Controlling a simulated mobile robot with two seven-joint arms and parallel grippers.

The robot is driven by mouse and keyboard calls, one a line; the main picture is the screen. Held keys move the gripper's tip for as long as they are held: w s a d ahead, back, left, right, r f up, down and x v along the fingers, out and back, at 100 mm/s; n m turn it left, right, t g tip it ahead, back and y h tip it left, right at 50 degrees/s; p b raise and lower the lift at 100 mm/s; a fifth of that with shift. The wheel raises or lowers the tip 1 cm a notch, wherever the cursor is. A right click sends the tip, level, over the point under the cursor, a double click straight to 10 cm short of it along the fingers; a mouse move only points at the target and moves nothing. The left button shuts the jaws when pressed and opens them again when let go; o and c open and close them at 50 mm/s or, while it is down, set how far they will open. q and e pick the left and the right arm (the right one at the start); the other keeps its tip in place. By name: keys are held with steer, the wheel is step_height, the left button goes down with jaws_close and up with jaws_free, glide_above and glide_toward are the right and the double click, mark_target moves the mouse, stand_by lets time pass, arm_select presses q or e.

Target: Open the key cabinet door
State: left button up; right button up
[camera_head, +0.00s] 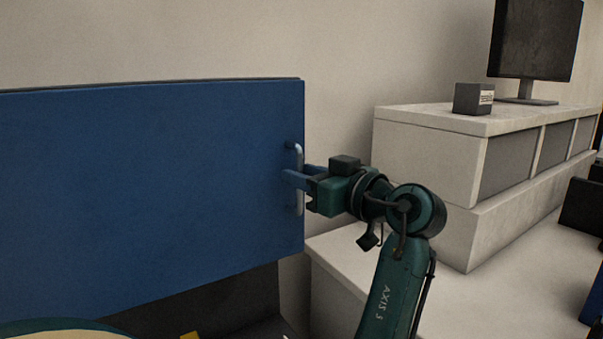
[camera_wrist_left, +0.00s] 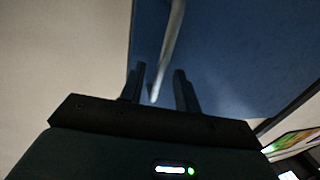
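The key cabinet door (camera_head: 150,190) is a wide blue panel filling the left of the head view; I cannot tell whether it is slightly ajar. A pale metal bar handle (camera_head: 299,205) stands upright at its right edge. My left gripper (camera_head: 288,177) reaches the handle from the right, its fingers at the bar's middle. In the left wrist view, the handle (camera_wrist_left: 172,45) runs down between the fingers of the gripper (camera_wrist_left: 159,74), against the blue door (camera_wrist_left: 235,50). The fingers are apart, with visible space beside the bar. My right gripper is out of view.
A pale stepped counter (camera_head: 425,150) stands to the right, carrying a monitor (camera_head: 537,40) and a small dark box (camera_head: 473,99). A low pale surface (camera_head: 335,285) lies below the arm. A round-edged thing (camera_head: 60,325) shows at bottom left.

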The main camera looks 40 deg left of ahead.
arm_select(q)
jaws_close()
stand_by(0.4)
